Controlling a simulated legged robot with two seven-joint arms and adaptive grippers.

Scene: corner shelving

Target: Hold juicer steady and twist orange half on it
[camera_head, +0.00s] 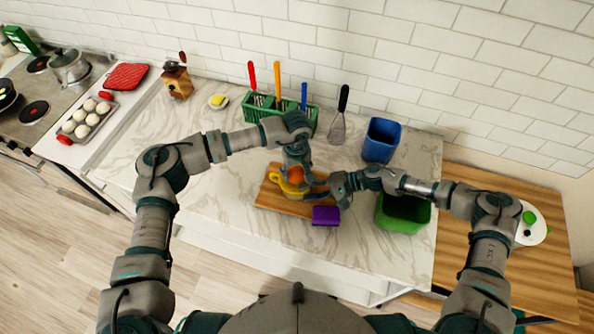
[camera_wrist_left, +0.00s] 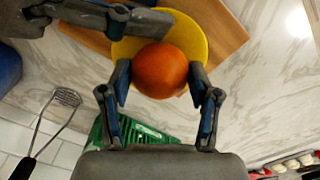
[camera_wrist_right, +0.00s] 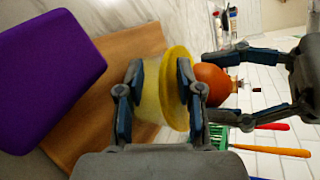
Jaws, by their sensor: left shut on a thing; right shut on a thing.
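The yellow juicer (camera_head: 286,187) stands on the wooden cutting board (camera_head: 268,198) in the head view. My right gripper (camera_head: 314,185) comes in from its right and is shut on the juicer's body, one finger each side, as the right wrist view shows (camera_wrist_right: 152,92). My left gripper (camera_wrist_left: 160,76) is above the juicer, shut on the orange half (camera_wrist_left: 160,68) with a finger on each side. The orange is over the middle of the juicer's yellow rim. Its underside is hidden, so I cannot tell how firmly it touches the juicing cone.
A purple sponge (camera_head: 325,215) lies at the board's front right edge. A green bin (camera_head: 404,215) and a blue bin (camera_head: 382,139) stand to the right.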

